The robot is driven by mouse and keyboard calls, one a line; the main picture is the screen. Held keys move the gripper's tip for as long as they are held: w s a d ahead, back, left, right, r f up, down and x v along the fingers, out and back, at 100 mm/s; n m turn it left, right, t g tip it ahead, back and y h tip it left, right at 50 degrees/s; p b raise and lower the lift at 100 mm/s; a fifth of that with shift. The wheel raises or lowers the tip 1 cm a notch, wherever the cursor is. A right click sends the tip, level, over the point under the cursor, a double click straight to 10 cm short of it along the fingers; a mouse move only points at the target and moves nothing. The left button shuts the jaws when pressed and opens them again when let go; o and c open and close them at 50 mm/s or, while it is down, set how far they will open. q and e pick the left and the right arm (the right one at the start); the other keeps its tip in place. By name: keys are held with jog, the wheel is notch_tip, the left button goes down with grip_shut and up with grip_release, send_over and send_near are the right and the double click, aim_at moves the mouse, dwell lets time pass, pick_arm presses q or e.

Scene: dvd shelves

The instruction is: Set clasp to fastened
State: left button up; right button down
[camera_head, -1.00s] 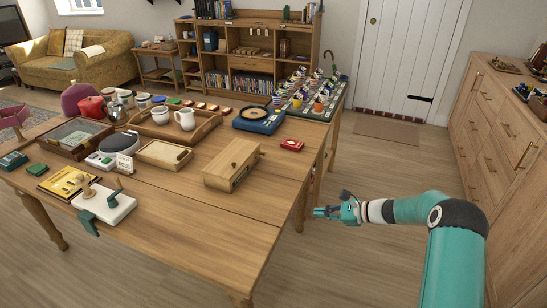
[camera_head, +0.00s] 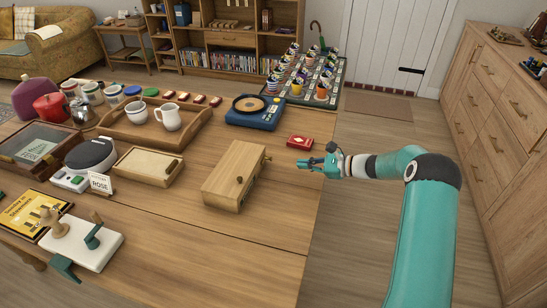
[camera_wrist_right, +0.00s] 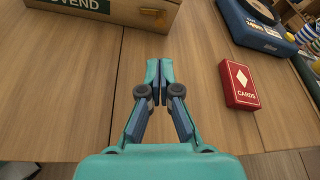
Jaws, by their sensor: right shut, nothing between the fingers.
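In the right wrist view a brass fitting (camera_wrist_right: 155,13) shows on the box face beside a partly cut-off label. It may be the clasp; its setting cannot be told. A flat wooden case (camera_head: 148,167) also has a small dark fitting at its right side. My right gripper (camera_head: 304,164) is shut and empty, right of the box and apart from it. Its fingertips (camera_wrist_right: 158,72) point towards the box. My left gripper is out of view.
A red card pack (camera_wrist_right: 239,85) lies close to the right gripper's fingers, to their right. A blue record player (camera_head: 256,112) stands behind. A white board with a green clamp (camera_head: 92,238) is at the front left. Bare tabletop lies in front of the box.

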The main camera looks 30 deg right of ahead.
aim_at(280, 170)
jog(key=shift+w+f, duration=0.1)
jog(key=shift+w, duration=0.1)
jog(key=p+x, duration=0.1)
jog(key=x, duration=0.7)
jog(key=shift+w+a, duration=0.15)
jog(key=shift+a, duration=0.05)
jog(key=shift+w+a+f, duration=0.25)
jog(key=shift+w, duration=0.25)
